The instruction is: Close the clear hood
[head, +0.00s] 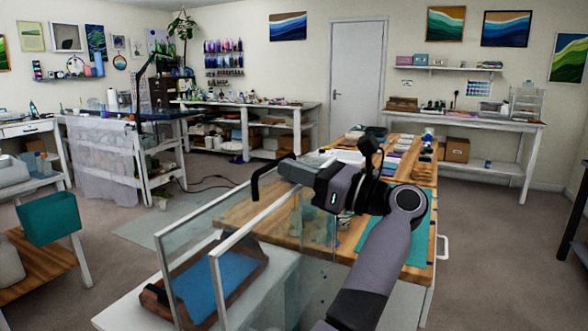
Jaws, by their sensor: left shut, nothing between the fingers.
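The clear hood (247,223) stands at the front of the workbench, with upright see-through panels and pale edges. A dark wooden tray with a blue inside (218,285) shows at its base, partly through the panels. My left gripper (286,172) is above the hood's far upper end, pointing left, shut and empty. A black bent bar (257,178) shows at its tip; I cannot tell whether it is the hood's handle or whether the gripper touches it. My left arm hides part of the bench behind. My right gripper is out of view.
The wooden bench top (250,211) extends behind the hood, with a teal mat (416,240) and several small items beyond my arm. A teal bin (48,218) stands at the left. Open grey floor lies at the right.

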